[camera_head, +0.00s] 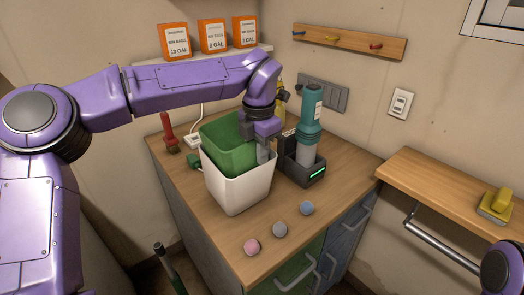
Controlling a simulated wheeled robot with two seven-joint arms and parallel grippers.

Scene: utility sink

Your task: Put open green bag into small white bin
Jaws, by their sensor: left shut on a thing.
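The small white bin (240,190) stands on the wooden cabinet top in the middle of the view. The open green bag (228,148) is tilted at the bin's mouth, with its lower part hidden behind the bin's front wall. My left gripper (264,152) reaches over the bin's right side from above and is shut on the bag's right edge. The fingertips are partly hidden by the bag and the bin rim. Of my right arm only a purple piece shows at the lower right corner; its gripper is out of view.
A black holder (300,168) with a teal bottle (309,118) stands close right of the bin. A red-handled brush (168,134) is behind left. Orange boxes (214,36) sit on a shelf above.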

